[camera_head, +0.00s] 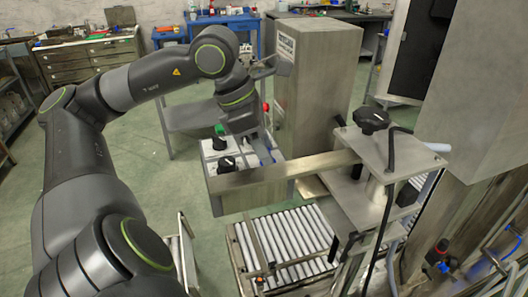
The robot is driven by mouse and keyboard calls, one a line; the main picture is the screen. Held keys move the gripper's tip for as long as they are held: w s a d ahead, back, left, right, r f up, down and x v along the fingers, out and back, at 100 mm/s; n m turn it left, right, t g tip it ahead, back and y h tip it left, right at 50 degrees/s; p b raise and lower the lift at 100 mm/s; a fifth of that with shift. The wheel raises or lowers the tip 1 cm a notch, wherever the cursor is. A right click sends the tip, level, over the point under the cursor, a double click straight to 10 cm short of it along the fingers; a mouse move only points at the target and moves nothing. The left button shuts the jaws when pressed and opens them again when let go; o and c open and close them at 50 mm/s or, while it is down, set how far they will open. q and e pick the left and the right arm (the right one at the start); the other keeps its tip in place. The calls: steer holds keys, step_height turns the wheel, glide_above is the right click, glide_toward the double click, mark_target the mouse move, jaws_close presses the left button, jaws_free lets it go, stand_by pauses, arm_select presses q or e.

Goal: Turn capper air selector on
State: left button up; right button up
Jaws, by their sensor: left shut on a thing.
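A grey control box (236,178) with a pale top panel stands on the machine in the middle of the head view. Two black selector knobs, a front one (226,164) and a rear one (219,143), and a green button (219,129) show on its left side. I cannot read the labels, so I cannot tell which control is the capper air selector. My left gripper (266,152) reaches down onto the right side of the panel, right of the black knobs. It is shut on a control there, which the gripper and wrist mostly hide. My right gripper is not in view.
A metal bar (290,174) runs in front of the box to a bracket with a large black knob (371,120). A roller conveyor (285,243) lies below. A tall steel cabinet (318,85) stands close behind the panel. Open floor lies to the left.

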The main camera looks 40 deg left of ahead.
arm_select(q)
steer(key=n, duration=0.2)
steer(key=shift+d+n+t+y, duration=0.1)
steer(key=shift+n+t+y, duration=0.3)
steer(key=n+y, duration=0.1)
steer(key=n, duration=0.1)
steer(key=shift+d+r+n, duration=0.1)
steer(key=shift+n, duration=0.3)
steer(key=shift+s+r+n+t+p, duration=0.15)
steer(key=shift+n+t+p, duration=0.15)
steer(key=shift+n+p, duration=0.45)
steer(key=shift+n+y+p, duration=0.4)
steer(key=shift+n+p, duration=0.05)
steer(key=shift+p, duration=0.5)
steer(key=shift+f+n+y+p, duration=0.25)
steer(key=shift+n+p, duration=0.45)
steer(key=shift+p, duration=0.65)
steer(key=o, duration=0.7)
